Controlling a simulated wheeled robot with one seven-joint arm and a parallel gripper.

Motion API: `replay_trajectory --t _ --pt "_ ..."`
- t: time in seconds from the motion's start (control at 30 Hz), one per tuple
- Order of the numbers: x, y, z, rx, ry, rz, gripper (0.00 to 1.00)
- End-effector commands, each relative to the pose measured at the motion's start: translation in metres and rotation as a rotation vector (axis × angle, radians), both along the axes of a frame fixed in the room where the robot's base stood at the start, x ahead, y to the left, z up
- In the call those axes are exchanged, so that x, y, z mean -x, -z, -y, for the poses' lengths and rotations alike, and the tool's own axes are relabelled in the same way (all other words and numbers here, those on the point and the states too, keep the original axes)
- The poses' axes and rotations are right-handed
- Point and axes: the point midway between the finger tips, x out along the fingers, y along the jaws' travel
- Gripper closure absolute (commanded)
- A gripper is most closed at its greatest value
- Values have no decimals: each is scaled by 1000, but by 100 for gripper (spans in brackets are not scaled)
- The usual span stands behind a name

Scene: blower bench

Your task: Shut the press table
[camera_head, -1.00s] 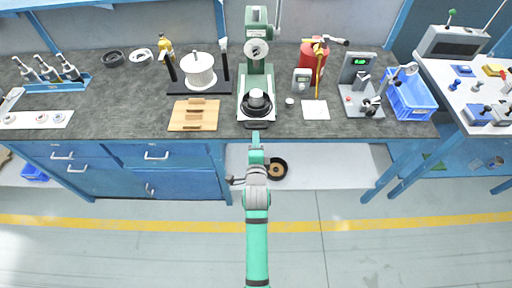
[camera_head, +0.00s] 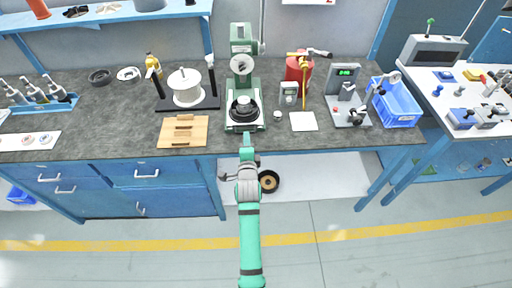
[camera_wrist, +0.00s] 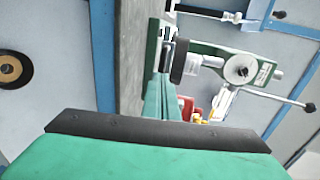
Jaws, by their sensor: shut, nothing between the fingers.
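The green press (camera_head: 241,70) stands on the bench, upright, with its lever on the right side. Its press table (camera_head: 243,125) is at the foot, with a black round part on it. Whether the table is slid out cannot be told. My gripper (camera_head: 246,140) is shut and empty, low in front of the press at the bench's front edge. In the wrist view the press (camera_wrist: 222,62) lies sideways beyond my green fingers (camera_wrist: 170,98). Contact between the fingers and the press table cannot be made out.
A wooden block (camera_head: 183,131) and a spool stand (camera_head: 187,90) are left of the press. A small gauge (camera_head: 289,93), a red cylinder (camera_head: 297,66) and a white card (camera_head: 303,121) are on its right. Blue drawers (camera_head: 146,172) are below left.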

Motion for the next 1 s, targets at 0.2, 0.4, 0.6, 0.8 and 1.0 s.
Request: replay_trajectory --t 0.2,0.4,0.6,0.8,1.0 --pt "-44 -1 -16 0 -17 1 100" --pt "-79 -1 -19 -1 -17 1 100" --pt "-95 -1 -20 0 -16 0 100" --pt "-98 -2 -21 0 -17 1 100" --pt "-98 -2 -19 0 -16 1 100"
